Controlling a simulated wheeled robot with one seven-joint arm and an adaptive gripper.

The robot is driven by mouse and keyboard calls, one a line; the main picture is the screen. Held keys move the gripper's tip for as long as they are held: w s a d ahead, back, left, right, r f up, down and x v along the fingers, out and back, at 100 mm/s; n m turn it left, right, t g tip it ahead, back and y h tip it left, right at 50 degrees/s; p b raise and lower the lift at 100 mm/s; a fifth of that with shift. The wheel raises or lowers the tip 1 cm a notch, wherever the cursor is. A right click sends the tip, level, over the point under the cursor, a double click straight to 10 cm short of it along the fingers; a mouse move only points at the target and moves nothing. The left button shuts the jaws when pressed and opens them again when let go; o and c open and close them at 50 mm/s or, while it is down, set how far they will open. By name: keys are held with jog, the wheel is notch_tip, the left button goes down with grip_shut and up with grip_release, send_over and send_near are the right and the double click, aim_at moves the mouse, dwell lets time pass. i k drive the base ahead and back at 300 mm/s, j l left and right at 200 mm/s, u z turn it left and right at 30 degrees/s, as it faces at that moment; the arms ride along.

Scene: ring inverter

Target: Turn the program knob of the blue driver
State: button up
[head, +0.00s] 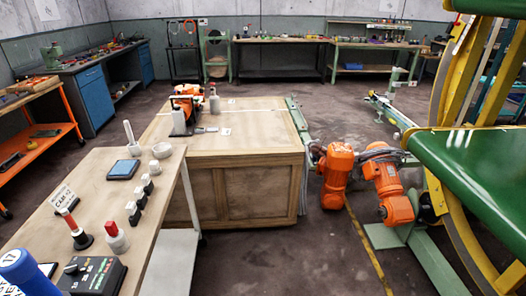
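I cannot clearly pick out a blue driver with a program knob. A black control box (92,276) with a grey knob (71,268) and small coloured buttons lies at the near end of the wooden bench at lower left. A blue cylindrical thing (22,268) with white lettering is cut off by the bottom left corner; I cannot tell what it is. A flat blue pad (123,169) lies farther along the same bench. My gripper is not in view.
The bench (110,200) also holds a red-and-white bottle (116,237), a small sign on a stand (66,198) and several dark-and-white pieces. A wooden crate (245,185) stands beyond. Floor (290,262) is clear at bottom centre.

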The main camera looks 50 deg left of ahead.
aim_at(71, 268)
jog(key=u, duration=2.7)
jog(key=j+z, duration=0.4)
jog(key=j, duration=0.7)
jog(key=l+u, duration=0.4)
jog(key=l, duration=0.55)
jog(key=l+u, duration=0.4)
jog(key=l, duration=0.5)
jog(key=j+z, duration=0.3)
jog(key=j, duration=0.4)
jog(key=k+j+z, duration=0.1)
jog(key=j+z, duration=0.25)
jog(key=j, duration=0.7)
jog(key=i+l+u, duration=0.15)
jog(key=u, duration=0.3)
jog(key=i+l, duration=0.05)
